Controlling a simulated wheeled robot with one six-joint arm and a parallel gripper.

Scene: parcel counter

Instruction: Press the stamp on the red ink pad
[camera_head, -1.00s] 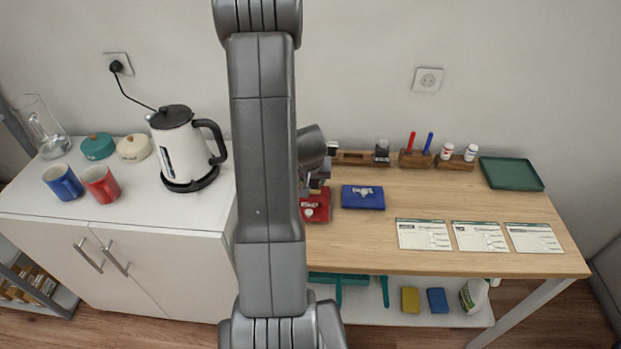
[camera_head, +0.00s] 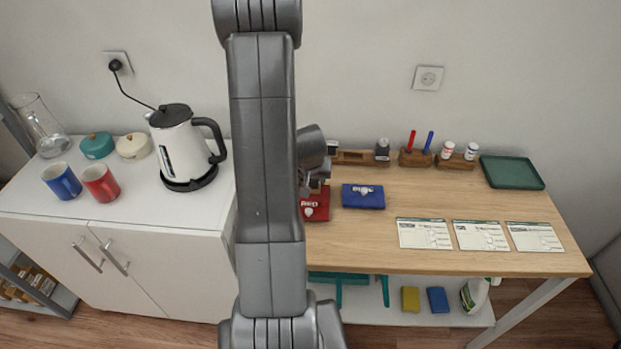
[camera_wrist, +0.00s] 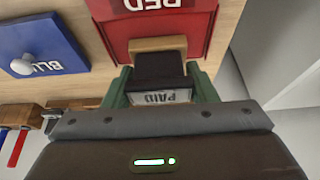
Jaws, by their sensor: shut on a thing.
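The red ink pad (camera_head: 317,212) lies on the wooden counter, partly hidden behind my arm in the head view. In the wrist view the red pad (camera_wrist: 190,22) is at the top, with its RED lettering upside down. My gripper (camera_wrist: 160,85) is shut on a stamp (camera_wrist: 160,67) with a dark body, a PAID label and a wooden part. The wooden part overlaps the pad's near edge in the wrist view. I cannot tell whether the stamp touches the pad. In the head view my gripper (camera_head: 318,180) is above the pad's back part, mostly hidden.
A blue ink pad (camera_head: 363,197) lies right of the red one. A stamp rack (camera_head: 352,157), another stamp (camera_head: 382,150), pen and bottle holders and a green tray (camera_head: 511,173) line the back. Three forms (camera_head: 424,234) lie in front. A kettle (camera_head: 182,150) stands on the left cabinet.

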